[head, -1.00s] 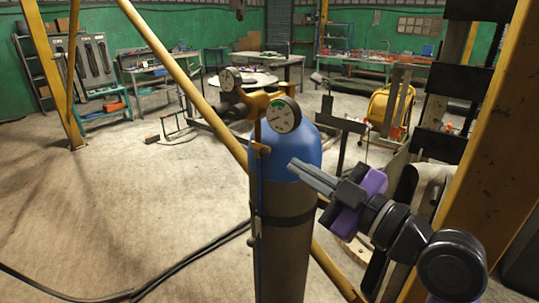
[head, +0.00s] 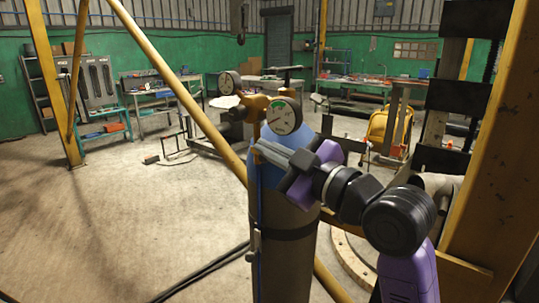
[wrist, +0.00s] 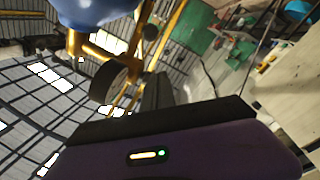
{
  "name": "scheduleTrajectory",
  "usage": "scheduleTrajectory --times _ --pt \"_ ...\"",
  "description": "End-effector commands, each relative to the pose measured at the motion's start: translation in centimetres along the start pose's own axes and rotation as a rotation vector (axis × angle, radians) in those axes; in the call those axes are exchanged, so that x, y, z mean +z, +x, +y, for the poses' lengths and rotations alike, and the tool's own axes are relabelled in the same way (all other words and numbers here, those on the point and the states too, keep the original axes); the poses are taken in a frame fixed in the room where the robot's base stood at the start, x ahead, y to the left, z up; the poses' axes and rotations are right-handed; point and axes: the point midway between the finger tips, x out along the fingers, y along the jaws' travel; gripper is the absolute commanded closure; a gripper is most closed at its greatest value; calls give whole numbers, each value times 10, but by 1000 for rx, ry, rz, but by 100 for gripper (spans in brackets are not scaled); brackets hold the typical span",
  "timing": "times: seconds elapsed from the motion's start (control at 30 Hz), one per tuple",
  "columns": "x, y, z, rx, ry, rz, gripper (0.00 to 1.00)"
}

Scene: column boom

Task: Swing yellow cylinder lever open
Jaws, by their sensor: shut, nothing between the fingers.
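The gas cylinder (head: 288,245) stands upright in the middle of the head view, with a blue top and a grey body. In the wrist view the blue top (wrist: 92,10), yellow parts (wrist: 92,48) and a dark gauge (wrist: 115,80) lie beyond the fingers.
A yellow slanted pole (head: 185,92) passes behind the cylinder. A thick yellow column (head: 490,150) stands close on the right. Workbenches (head: 155,98) line the back wall. Black hoses (head: 205,268) lie on the floor; the floor at left is mostly open.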

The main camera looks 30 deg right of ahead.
Motion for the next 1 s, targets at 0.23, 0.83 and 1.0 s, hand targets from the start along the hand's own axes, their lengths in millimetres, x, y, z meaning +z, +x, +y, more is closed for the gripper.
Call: scheduleTrajectory --times 0.23,0.83,1.0 --pt "30 17 -2 1 -1 -2 100" --pt "40 20 -1 1 0 1 100" --pt "43 20 -4 11 2 14 100"
